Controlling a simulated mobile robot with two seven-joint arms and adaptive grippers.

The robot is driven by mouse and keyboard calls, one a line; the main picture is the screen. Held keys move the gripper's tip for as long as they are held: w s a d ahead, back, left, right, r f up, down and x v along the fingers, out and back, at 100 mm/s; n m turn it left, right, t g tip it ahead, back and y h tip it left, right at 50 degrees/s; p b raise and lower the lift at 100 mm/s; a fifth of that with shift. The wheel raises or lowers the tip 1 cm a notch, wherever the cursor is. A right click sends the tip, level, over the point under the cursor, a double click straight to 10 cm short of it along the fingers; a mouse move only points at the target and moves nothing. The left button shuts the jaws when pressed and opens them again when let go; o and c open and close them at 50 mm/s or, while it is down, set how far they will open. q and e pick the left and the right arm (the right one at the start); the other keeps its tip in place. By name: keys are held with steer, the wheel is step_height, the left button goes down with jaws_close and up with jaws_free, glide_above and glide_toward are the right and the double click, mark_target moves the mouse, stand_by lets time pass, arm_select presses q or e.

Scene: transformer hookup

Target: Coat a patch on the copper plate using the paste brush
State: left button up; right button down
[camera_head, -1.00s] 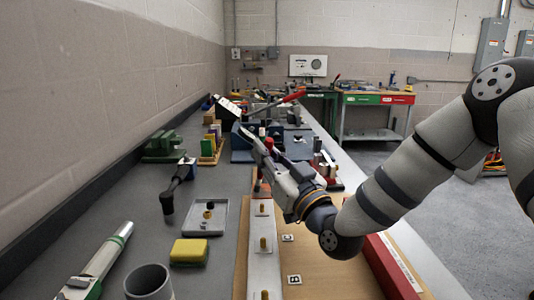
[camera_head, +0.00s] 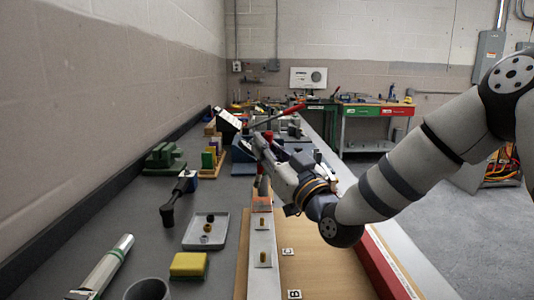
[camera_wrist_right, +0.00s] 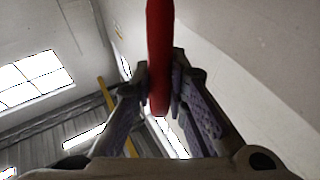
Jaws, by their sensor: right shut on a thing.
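My right gripper (camera_head: 264,160) is shut on a red-handled tool, likely the paste brush. Its red handle (camera_wrist_right: 159,50) stands between the two fingers in the right wrist view. In the head view a bit of red shows above the fingers, and a pale lower part (camera_head: 262,186) points down below them. A copper-coloured piece (camera_head: 262,204), likely the copper plate, lies on the pale strip just under this lower end. I cannot tell if they touch, or whether any paste is on the plate. My left gripper is not in view.
The pale strip (camera_head: 263,275) carries brass studs along the bench. Left of it are a grey tray (camera_head: 194,236), a yellow sponge (camera_head: 188,264), a grey cup (camera_head: 148,289) and a black-handled tool (camera_head: 176,200). A red rail (camera_head: 382,266) lies right. Blocks and tools crowd behind.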

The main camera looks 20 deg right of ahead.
stand_by(0.6)
steer(key=f, duration=0.1)
steer(key=d+f, duration=0.1)
steer(key=f, duration=0.1)
steer(key=shift+s+d, duration=0.25)
steer(key=shift+s, duration=0.1)
steer(key=shift+f, duration=0.45)
stand_by(0.6)
